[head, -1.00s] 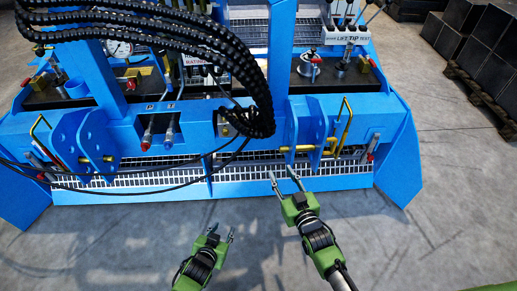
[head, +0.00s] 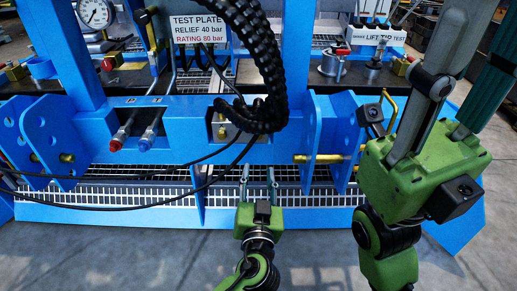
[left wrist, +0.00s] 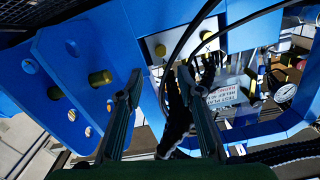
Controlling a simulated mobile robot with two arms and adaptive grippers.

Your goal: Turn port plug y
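Two brass plugs sit on a pale plate in the blue frame, one at left (left wrist: 160,50) and one at right (left wrist: 206,35) in the left wrist view. My left gripper (head: 258,174) is below the plate, in front of the mesh, fingers apart and empty. In the left wrist view its fingertips (left wrist: 160,80) are spread below the plugs, not touching them. My right gripper (head: 465,75) is raised at right, close to the head camera, fingers apart and empty.
A thick black hose bundle (head: 262,60) hangs beside the plate, and thin hoses cross the frame. Blue brackets with a brass pin (head: 305,158) stand at right. Red (head: 116,144) and blue (head: 145,143) hose couplings are at left. The floor in front is clear.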

